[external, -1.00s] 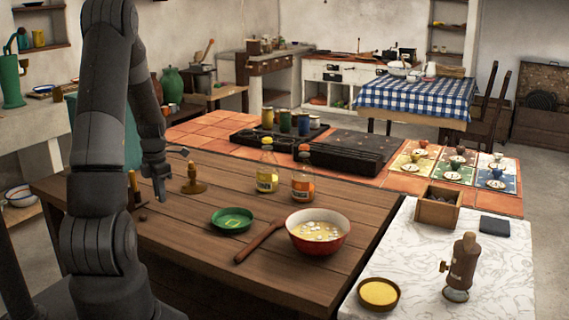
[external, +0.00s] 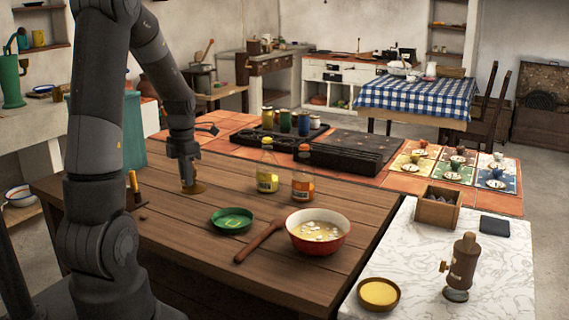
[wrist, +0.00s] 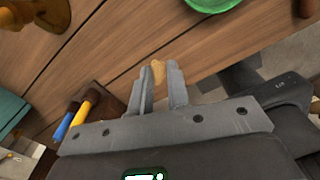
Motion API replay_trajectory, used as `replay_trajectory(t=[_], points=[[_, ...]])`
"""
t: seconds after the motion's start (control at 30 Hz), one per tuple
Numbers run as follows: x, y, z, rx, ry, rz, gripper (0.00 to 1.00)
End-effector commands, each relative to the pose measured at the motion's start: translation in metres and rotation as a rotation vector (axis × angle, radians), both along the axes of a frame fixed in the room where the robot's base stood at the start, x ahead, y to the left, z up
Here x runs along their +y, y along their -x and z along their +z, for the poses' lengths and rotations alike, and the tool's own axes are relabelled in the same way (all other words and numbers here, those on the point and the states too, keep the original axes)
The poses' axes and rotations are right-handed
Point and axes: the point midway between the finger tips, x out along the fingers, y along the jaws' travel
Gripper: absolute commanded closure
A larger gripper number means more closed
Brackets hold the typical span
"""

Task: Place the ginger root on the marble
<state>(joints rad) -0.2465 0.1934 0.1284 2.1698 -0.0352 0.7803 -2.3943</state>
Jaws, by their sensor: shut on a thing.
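My gripper (external: 188,185) is over the left part of the wooden table, in front of a turned wooden stand. In the wrist view my gripper (wrist: 160,80) is shut on a small tan piece, the ginger root (wrist: 158,71), which shows between the fingertips. In the external view I cannot make the ginger root out at the gripper. The white veined marble (external: 420,285) is at the right front, beyond the red bowl and well apart from my gripper.
Between gripper and marble are a green dish (external: 232,220), a wooden spoon (external: 262,238) and a red bowl (external: 319,236). On the marble stand a yellow-filled bowl (external: 379,293), a brown mill (external: 462,264), a wooden box (external: 438,208) and a dark pad (external: 494,226). Its middle is bare.

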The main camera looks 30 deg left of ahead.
Motion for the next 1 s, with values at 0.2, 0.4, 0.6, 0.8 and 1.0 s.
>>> replay_trajectory(t=[0.2,0.4,0.6,0.8,1.0], points=[[-0.021,-0.019,0.001,0.001,0.003,-0.057,1.0],[-0.073,-0.055,0.002,0.002,0.008,-0.177,1.0],[-0.135,-0.086,0.003,0.004,0.011,-0.304,1.0],[-0.205,-0.107,0.004,0.006,0.014,-0.435,1.0],[-0.28,-0.117,0.004,0.007,0.013,-0.568,1.0]])
